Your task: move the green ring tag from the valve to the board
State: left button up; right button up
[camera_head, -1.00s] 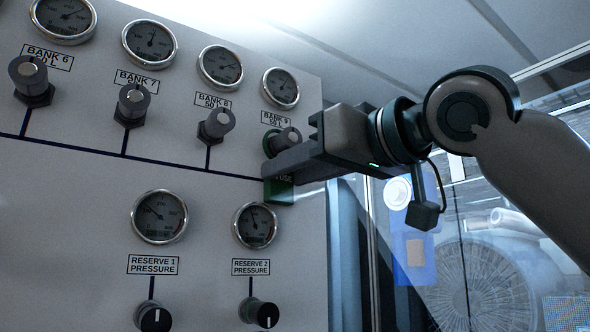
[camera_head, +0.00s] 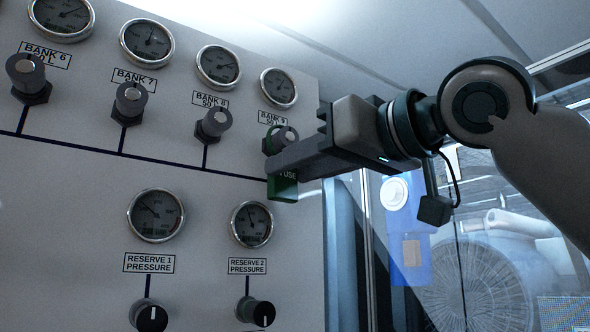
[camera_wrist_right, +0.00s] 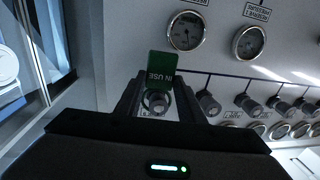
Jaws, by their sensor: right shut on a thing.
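The green tag (camera_head: 284,188) hangs at the BANK 9 valve (camera_head: 284,140) on the grey panel. Its IN USE lettering shows upside down in the right wrist view (camera_wrist_right: 167,78). A thin green ring edge shows beside the valve knob; the ring still appears around the knob, but the fingers partly hide it. My right gripper (camera_head: 274,166) is shut on the green tag, just below the valve and close to the panel. My left gripper is out of view.
The BANK 8 valve (camera_head: 214,124) and BANK 7 valve (camera_head: 130,102) stick out to the left. A gauge (camera_head: 278,88) sits above BANK 9, and the RESERVE 2 gauge (camera_head: 252,224) lies below. Right of the panel edge are glazing and a large round machine (camera_head: 490,275).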

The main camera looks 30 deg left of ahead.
jog(key=shift+b+v, duration=0.5)
jog(key=shift+v, duration=1.35)
jog(key=shift+s+d, duration=0.45)
jog(key=shift+w+d, duration=0.1)
dwell(0.8)
